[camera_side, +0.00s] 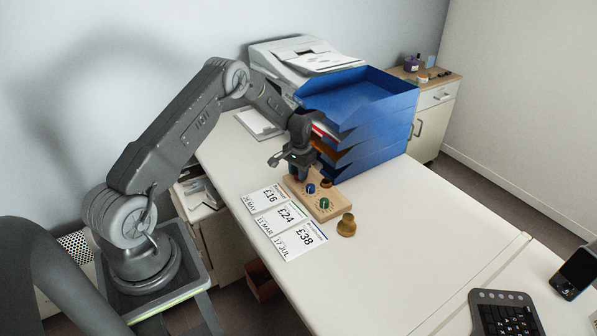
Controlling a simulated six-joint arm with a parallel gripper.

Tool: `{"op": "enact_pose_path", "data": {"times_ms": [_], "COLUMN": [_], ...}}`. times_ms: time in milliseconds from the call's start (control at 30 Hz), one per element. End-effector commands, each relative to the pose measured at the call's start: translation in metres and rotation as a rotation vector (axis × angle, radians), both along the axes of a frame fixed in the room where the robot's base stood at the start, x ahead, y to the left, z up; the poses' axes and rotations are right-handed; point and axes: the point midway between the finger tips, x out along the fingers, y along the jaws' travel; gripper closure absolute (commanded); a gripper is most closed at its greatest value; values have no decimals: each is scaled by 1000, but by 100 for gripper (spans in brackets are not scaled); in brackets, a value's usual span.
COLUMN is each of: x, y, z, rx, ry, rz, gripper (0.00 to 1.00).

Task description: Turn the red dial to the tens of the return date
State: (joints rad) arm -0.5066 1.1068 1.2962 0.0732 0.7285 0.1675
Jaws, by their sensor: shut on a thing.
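A wooden dial board (330,212) lies on the white desk. It carries a blue dial (311,188), a green dial (324,204) and a brown knob (326,183). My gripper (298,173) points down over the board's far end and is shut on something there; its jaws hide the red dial. Three white cards lie along the board's left side: a £16 card (268,196) reading 26 MAY, a £24 card (281,215) reading 11 MAR, and a £38 card (298,240) reading 17 JUL. The dial markings are too small to read.
Blue stacked trays (372,120) stand close behind the board, with a printer (300,58) behind them. A brass-coloured knob-like object (346,225) stands right of the board. A keyboard (505,313) and a phone (577,272) are at the near right. The desk's middle is clear.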

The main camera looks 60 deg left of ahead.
Motion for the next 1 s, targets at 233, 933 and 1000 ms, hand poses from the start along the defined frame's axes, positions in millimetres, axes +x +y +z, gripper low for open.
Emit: {"op": "enact_pose_path", "data": {"times_ms": [233, 933, 1000], "x": [-1, -1, -1], "y": [0, 0, 0], "z": [-1, -1, -1], "rx": [-1, -1, -1], "ry": [1, 1, 1], "rz": [-89, -116, -116], "gripper": [93, 57, 51]}}
